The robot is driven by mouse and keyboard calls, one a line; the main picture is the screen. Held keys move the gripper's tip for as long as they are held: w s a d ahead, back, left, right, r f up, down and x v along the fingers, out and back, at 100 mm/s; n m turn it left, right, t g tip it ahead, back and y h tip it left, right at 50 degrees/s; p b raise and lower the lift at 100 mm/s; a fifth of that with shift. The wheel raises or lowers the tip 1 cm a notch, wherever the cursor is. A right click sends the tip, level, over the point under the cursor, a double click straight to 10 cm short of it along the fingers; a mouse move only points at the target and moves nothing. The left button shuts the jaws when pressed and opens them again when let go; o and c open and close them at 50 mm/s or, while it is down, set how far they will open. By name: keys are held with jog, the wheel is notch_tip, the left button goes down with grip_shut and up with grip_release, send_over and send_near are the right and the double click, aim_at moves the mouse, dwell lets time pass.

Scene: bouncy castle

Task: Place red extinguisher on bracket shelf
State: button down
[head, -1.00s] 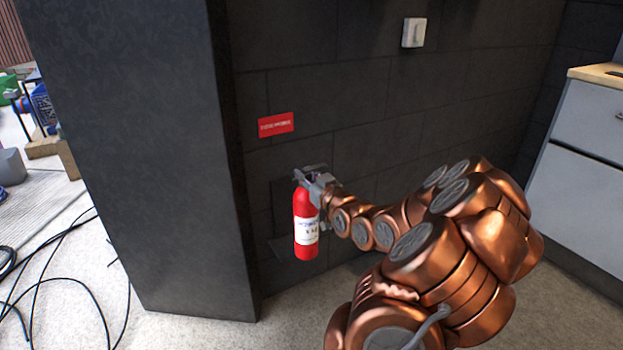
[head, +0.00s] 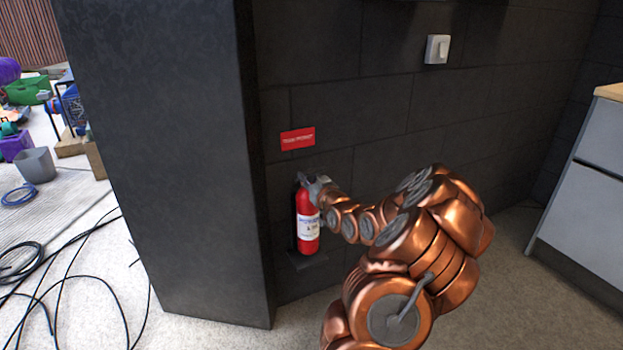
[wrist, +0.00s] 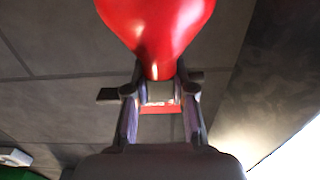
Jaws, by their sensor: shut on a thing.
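The red extinguisher (head: 307,222) with a white label is upright against the dark wall in the head view. My gripper (head: 312,186) is shut on its top end. In the wrist view the red body (wrist: 156,25) fills the top middle, with my gripper's fingers (wrist: 160,95) just below it. The dark bracket shelf (head: 308,260) juts from the wall directly under the extinguisher's base. The base looks at or very near the shelf; I cannot tell whether they touch. The bracket's back plate is mostly hidden behind the extinguisher.
A red sign (head: 298,138) is on the wall above. A dark pillar (head: 165,160) stands close on the left. A white switch (head: 437,49) is higher up. A grey cabinet (head: 590,190) stands at the right. Black cables (head: 75,270) lie on the floor at left.

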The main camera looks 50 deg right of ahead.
jog(key=shift+w+r, duration=0.15)
jog(key=shift+w+d, duration=0.1)
jog(key=shift+w, duration=0.15)
jog(key=shift+f+b, duration=0.4)
jog(key=shift+f, duration=1.4)
jog(key=shift+s, duration=0.1)
jog(key=c, duration=1)
grip_release()
jog(key=shift+f, duration=0.2)
jog(key=shift+r, duration=0.1)
jog(key=shift+p+v, duration=1.05)
jog(key=shift+v, duration=4.95)
